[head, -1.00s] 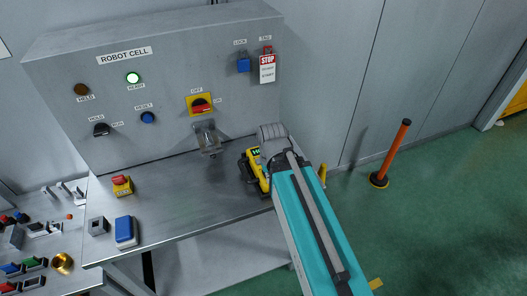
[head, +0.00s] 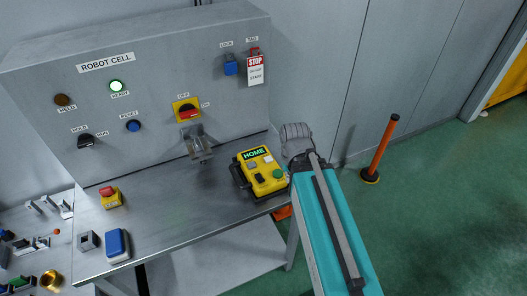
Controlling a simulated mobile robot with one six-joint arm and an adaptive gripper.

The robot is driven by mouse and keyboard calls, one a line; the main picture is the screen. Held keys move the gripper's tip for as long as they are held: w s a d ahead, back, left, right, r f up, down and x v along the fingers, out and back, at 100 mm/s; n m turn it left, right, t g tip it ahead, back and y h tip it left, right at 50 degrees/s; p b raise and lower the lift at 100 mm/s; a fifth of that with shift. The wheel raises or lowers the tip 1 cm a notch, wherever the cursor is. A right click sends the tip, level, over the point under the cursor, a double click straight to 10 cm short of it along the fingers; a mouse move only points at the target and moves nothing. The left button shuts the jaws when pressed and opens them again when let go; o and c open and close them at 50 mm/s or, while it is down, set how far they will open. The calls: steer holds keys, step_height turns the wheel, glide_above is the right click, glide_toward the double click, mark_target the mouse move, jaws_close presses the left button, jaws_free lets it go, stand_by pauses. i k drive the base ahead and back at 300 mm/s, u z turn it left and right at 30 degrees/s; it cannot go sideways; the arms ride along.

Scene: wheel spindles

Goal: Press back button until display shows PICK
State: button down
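A yellow pendant (head: 262,175) with dark handles lies on the bench below the panel. Its display (head: 254,154) reads HOME in green. A pale button (head: 252,163), another light button (head: 268,160) and a green round button (head: 278,174) show on its face; I cannot read labels on them. My teal arm comes up from the bottom right, and its grey end part stands just right of the pendant, close to its right edge. My gripper's fingers cannot be made out; the arm hides them.
The ROBOT CELL panel (head: 150,65) stands behind, with switches, a lit READY lamp (head: 116,86) and a STOP tag (head: 255,71). A grey bracket (head: 197,144) juts out left of the pendant. A red-yellow emergency stop (head: 110,197) and a blue block (head: 117,245) lie on the bench left.

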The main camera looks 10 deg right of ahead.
mark_target(251, 166)
steer(key=z, duration=0.3)
steer(key=k, duration=1.3)
steer(key=u, duration=0.4)
steer(key=i, duration=1)
steer(key=z, duration=0.05)
